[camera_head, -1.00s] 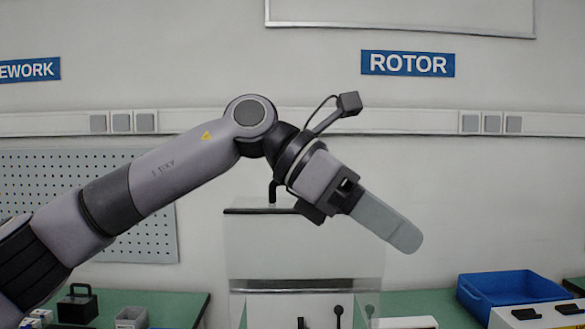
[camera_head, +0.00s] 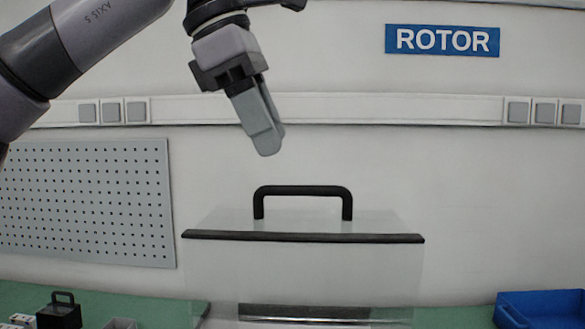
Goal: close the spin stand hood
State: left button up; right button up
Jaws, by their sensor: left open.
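The spin stand hood (camera_head: 300,268) is a clear, see-through cover with a dark front edge strip (camera_head: 303,237), low in the middle of the head view. A black bar handle (camera_head: 303,190) stands up from its top. My left gripper (camera_head: 267,142) hangs from above, pointing down and slightly right. It is open and empty, with its grey fingers nearly overlapping from this side. Its tips are above and a little left of the handle in the picture, apart from it. The lower part of the stand is cut off by the frame. My right gripper is not in view.
A blue bin (camera_head: 541,309) is at the lower right. A black block with a handle (camera_head: 60,310) stands on the green bench (camera_head: 165,312) at the lower left. A perforated board (camera_head: 88,200) and a socket rail (camera_head: 320,108) are on the back wall.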

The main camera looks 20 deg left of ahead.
aim_at(285, 189)
pick_arm(q)
jog(key=shift+x, duration=3)
jog(key=shift+s, duration=0.15)
jog(key=shift+c, duration=0.3)
grip_shut()
